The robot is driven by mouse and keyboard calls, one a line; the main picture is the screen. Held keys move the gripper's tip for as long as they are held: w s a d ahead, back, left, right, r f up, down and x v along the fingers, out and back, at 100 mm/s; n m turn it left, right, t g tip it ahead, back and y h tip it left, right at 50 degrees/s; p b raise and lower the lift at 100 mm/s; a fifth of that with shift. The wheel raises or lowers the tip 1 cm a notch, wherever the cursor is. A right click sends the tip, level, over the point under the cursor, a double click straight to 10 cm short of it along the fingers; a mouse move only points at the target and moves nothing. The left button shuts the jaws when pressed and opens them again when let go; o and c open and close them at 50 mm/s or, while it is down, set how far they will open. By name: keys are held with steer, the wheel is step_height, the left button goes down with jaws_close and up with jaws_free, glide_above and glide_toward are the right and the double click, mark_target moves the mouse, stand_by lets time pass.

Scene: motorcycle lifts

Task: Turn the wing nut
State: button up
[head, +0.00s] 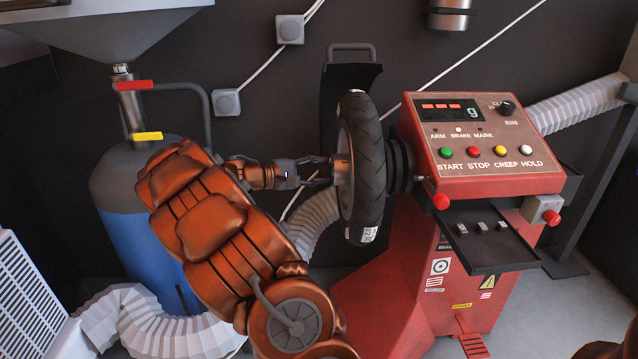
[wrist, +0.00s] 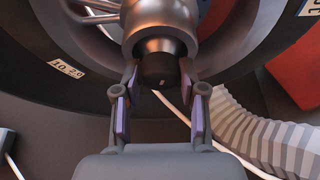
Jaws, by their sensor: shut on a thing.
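The wing nut (wrist: 160,46) sits at the hub of a motorcycle wheel (head: 364,168) mounted on a red wheel balancer. In the wrist view it shows as a silvery round body with a dark round end; its wings are hard to make out. My gripper (wrist: 160,76) has one purple-padded finger on each side of the dark end and is shut on the nut. In the head view my gripper (head: 318,168) reaches the hub from the left, level with the wheel's axis. The fingers and hub hide most of the nut there.
The balancer's red panel (head: 486,140) with display and buttons stands right of the wheel, above a dark tray (head: 492,238). A white ribbed hose (head: 318,222) runs below my gripper. A blue and grey tank (head: 150,235) stands behind my arm.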

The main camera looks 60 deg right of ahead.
steer(key=shift+f+m+h+b, duration=0.15)
steer(key=shift+m+h+b, duration=0.25)
steer(key=shift+m+b, duration=0.65)
steer(key=o, duration=1.1)
steer(key=shift+o, duration=0.2)
steer(key=v, duration=1.2)
steer(key=shift+w, duration=0.15)
